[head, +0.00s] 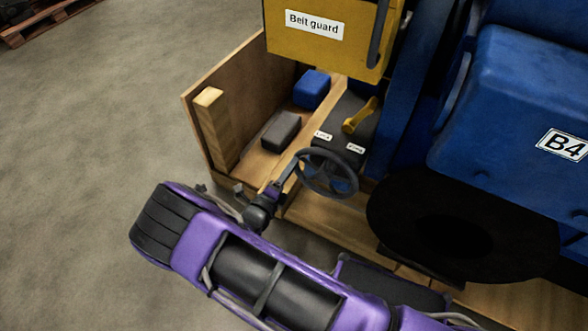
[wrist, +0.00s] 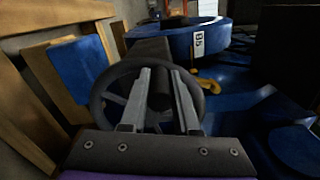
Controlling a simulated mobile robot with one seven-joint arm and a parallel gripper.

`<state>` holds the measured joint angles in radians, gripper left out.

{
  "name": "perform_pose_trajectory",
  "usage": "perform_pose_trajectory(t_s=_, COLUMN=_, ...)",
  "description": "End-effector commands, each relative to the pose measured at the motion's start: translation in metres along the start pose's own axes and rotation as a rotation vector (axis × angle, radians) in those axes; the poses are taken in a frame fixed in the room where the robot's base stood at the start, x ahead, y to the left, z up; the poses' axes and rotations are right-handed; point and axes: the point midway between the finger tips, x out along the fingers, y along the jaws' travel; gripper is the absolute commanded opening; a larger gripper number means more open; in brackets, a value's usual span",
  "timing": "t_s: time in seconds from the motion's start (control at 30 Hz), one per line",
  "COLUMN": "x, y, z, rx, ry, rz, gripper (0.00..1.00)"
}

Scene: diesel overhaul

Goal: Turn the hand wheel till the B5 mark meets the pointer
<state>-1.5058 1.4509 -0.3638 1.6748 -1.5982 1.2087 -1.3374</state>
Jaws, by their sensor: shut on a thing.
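The dark hand wheel (head: 329,172) stands low at the front of the blue engine, beside a wooden crate-like base. My gripper (head: 291,172) reaches it from the lower left and is shut on the wheel at its near left side. In the wrist view the wheel's rim (wrist: 98,92) circles behind the two grey fingers of my gripper (wrist: 161,72). A white B4 mark (head: 562,144) shows on the blue engine at the right. A white mark on a blue round part (wrist: 199,43) is too small to read surely. I cannot make out the pointer.
A yellow lever (head: 360,116) with two small white labels stands behind the wheel. A yellow belt guard (head: 330,45) hangs above. A blue block (head: 311,89) and a dark grey block (head: 281,131) lie inside the wooden base.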

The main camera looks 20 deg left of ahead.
Motion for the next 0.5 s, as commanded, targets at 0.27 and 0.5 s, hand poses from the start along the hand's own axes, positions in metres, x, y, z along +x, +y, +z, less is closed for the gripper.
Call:
perform_pose_trajectory(t_s=0.27, x=-0.001, y=0.017, z=0.000, rx=-0.099, ry=0.001, rz=0.004, gripper=0.00)
perform_pose_trajectory(t_s=0.5, x=-0.001, y=0.022, z=-0.001, rx=-0.098, ry=0.003, rz=0.005, gripper=0.00)
